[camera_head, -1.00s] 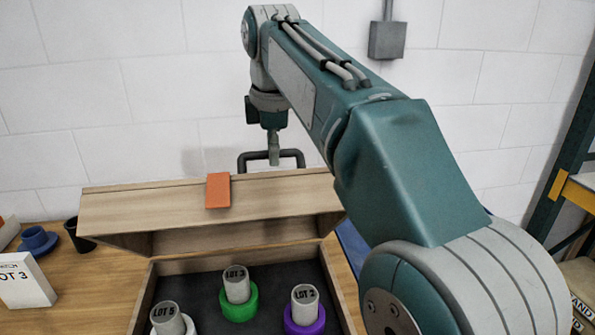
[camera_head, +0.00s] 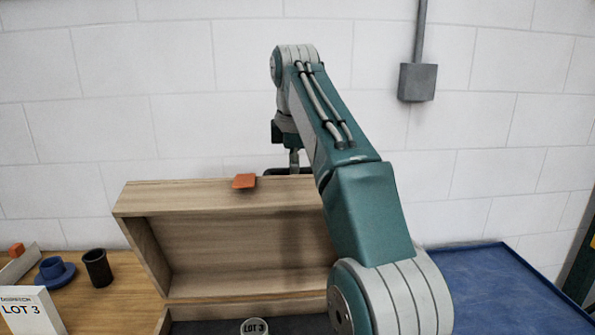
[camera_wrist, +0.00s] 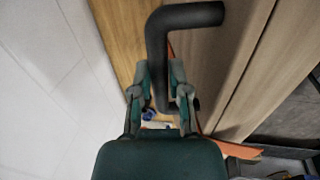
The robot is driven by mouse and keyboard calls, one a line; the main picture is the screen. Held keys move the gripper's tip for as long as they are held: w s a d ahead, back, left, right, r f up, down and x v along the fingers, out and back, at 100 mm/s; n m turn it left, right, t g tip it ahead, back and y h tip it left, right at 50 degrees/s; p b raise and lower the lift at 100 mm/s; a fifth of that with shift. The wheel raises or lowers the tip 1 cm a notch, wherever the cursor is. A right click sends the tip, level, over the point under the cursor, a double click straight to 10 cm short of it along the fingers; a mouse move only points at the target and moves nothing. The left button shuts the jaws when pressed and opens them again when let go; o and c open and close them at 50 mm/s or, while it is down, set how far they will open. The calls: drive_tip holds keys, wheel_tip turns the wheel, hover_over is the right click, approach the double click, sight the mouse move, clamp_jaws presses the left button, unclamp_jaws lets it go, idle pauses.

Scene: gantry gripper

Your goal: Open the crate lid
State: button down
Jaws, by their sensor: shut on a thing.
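The wooden crate lid (camera_head: 235,245) is tilted up steeply at the back of the crate, its hollow inner side facing the head camera. An orange tab (camera_head: 244,181) sits on its top edge. The crate (camera_head: 225,308) shows only its rear part at the bottom of the head view. My gripper (camera_head: 294,163) is behind the lid's top edge. In the wrist view my gripper (camera_wrist: 160,92) is shut on the lid's dark bent handle (camera_wrist: 188,16), with a finger on each side of the bar. The handle is mostly hidden in the head view.
A cylinder marked LOT 3 (camera_head: 254,327) stands inside the crate. A box (camera_head: 30,310), a blue piece (camera_head: 54,271) and a black cup (camera_head: 97,267) are on the table at left. A blue tray (camera_head: 500,285) lies at right. A white wall (camera_head: 210,100) is behind.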

drive_tip(key=shift+a+r, duration=0.1)
drive_tip(key=shift+a, duration=0.15)
drive_tip(key=c, duration=0.6)
unclamp_jaws()
drive_tip(key=shift+a, duration=0.4)
